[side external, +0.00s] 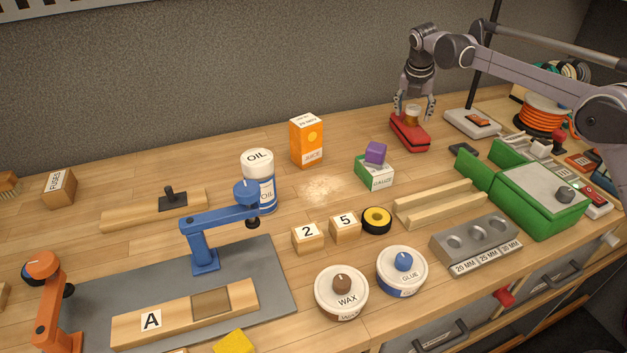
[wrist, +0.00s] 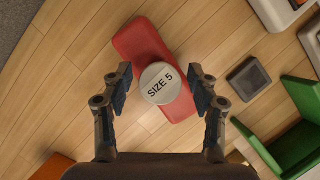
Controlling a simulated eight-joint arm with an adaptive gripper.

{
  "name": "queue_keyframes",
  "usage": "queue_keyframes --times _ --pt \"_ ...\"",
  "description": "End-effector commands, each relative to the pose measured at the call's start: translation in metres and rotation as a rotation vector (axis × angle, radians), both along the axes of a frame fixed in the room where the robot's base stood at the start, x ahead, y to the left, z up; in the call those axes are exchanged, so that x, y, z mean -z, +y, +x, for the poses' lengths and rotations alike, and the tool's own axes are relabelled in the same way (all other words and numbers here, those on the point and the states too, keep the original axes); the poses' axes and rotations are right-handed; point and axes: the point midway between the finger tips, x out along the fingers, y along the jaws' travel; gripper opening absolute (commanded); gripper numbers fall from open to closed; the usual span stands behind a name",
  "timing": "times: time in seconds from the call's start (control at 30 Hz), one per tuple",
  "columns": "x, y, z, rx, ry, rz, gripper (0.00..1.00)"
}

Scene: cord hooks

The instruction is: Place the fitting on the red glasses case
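The red glasses case (side external: 408,133) lies on the bench at the back right; it also shows in the wrist view (wrist: 140,42). The fitting (side external: 412,111), a small brassy piece with a round pale top marked "SIZE 5", is upright over the case and appears to rest on it. Its top shows in the wrist view (wrist: 160,83). My gripper (side external: 415,104) points down around the fitting. In the wrist view my gripper (wrist: 162,88) is open, with a gap between each finger and the fitting. The fitting's underside is hidden in the wrist view.
A lamp-like stand base (side external: 471,122) is right of the case. A small dark block (side external: 464,150) and a green vise-like box (side external: 535,190) lie nearer. Bare bench lies left of the case.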

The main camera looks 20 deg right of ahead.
Motion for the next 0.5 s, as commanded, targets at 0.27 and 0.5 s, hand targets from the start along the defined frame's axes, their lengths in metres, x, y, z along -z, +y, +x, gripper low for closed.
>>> queue_keyframes --times 0.27,0.5 --pt "-0.001 0.000 0.000 0.000 0.000 0.000 0.60" --pt "-0.027 0.007 -0.007 -0.001 0.000 0.000 0.60"
